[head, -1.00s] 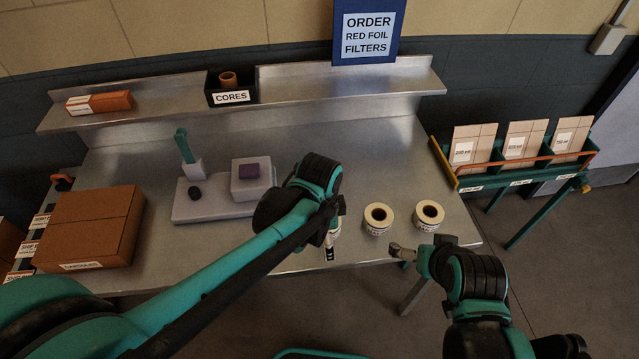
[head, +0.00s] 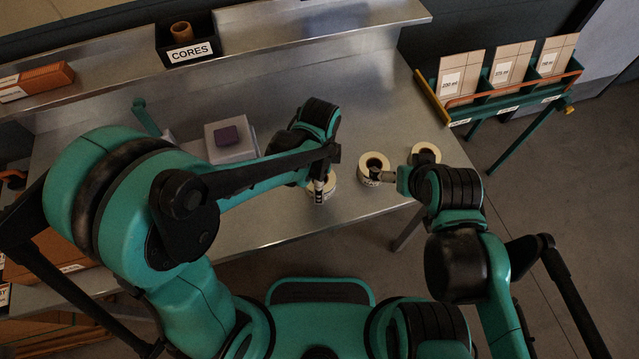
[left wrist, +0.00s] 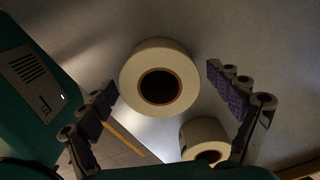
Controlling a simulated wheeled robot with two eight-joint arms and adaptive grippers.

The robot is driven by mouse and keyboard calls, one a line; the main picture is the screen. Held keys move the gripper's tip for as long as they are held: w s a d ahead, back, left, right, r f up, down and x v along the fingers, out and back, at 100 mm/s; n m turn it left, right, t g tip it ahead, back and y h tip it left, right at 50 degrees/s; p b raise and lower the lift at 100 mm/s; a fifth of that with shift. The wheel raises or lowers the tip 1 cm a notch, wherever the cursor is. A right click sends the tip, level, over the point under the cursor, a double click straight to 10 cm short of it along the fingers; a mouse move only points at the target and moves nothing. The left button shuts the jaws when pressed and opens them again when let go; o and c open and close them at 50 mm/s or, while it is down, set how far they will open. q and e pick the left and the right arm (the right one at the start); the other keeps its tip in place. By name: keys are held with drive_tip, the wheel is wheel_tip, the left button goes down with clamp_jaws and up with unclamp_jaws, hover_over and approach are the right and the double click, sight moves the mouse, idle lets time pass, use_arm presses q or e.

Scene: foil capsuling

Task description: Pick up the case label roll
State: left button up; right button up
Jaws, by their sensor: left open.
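Three pale label rolls stand on the metal bench; I cannot read which is the case label roll. The left roll (head: 331,187) is partly hidden by my left gripper (head: 319,188), which points down at it. In the left wrist view a white roll with a dark core (left wrist: 160,54) sits between the spread fingers of my open left gripper (left wrist: 161,81), with no finger visibly touching it. A second roll (left wrist: 203,131) lies below it there. The middle roll (head: 368,159) and right roll (head: 426,150) are partly covered by my right gripper (head: 377,175), whose finger opening is unclear.
A CORES bin (head: 187,55) is on the shelf. A green rack of cartons (head: 500,100) stands at the right. The bench front (head: 290,222) is bare.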

use_arm(q)
drive_tip(key=shift+f, duration=0.4)
drive_tip(key=c, duration=1.4)
drive_tip(key=shift+r, duration=0.1)
